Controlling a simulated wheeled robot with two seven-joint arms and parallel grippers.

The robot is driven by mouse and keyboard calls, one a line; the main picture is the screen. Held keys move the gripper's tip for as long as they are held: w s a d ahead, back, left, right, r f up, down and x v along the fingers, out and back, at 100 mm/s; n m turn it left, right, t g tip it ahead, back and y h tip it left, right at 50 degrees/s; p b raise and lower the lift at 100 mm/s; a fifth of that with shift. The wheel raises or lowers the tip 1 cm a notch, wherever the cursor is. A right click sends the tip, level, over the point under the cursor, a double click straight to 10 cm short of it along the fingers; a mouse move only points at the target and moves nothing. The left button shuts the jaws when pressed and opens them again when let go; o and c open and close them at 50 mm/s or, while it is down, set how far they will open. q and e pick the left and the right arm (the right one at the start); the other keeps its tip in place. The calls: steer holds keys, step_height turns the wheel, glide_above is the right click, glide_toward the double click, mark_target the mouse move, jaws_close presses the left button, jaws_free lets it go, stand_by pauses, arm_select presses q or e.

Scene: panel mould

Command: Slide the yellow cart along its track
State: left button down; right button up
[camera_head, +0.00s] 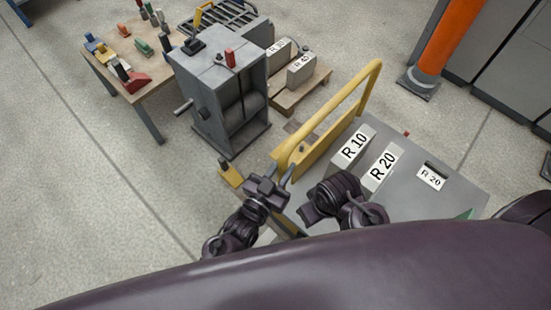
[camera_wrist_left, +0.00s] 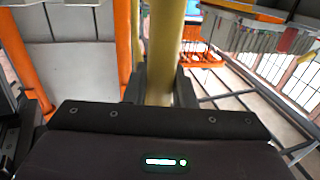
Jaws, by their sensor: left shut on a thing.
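The yellow cart shows in the head view as a yellow tubular push handle (camera_head: 328,115) standing at the left end of a flat grey deck (camera_head: 455,200). My left gripper (camera_head: 283,175) is at the near upright of this handle. In the left wrist view, the yellow bar (camera_wrist_left: 165,50) runs between the two dark fingers, and the left gripper (camera_wrist_left: 160,90) is shut on it. My right arm is folded over the near part of the deck, with its gripper end (camera_head: 309,213) pointing left; its fingers are not clear. The track cannot be made out.
Blocks marked R 10 (camera_head: 352,147) and R 20 (camera_head: 381,171) stand on the deck. An orange post (camera_head: 447,40) is at the back right. The floor at left is clear.

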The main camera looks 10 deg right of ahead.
arm_select(q)
steer(key=shift+s+d, duration=0.4)
steer(key=shift+s, duration=0.15)
arm_select(e)
steer(key=shift+s+d+r, duration=0.1)
arm_select(q)
steer(key=c, duration=1.2)
jaws_free()
steer(key=shift+c, duration=0.2)
steer(key=shift+w, duration=0.1)
steer(key=shift+a, duration=0.1)
steer(key=p+v, duration=0.1)
steer(key=v, duration=0.6)
steer(key=shift+s+a, duration=0.25)
steer(key=shift+s, duration=0.1)
arm_select(e)
steer(key=f, duration=0.3)
steer(key=shift+w+d, duration=0.2)
steer(key=shift+w, duration=0.05)
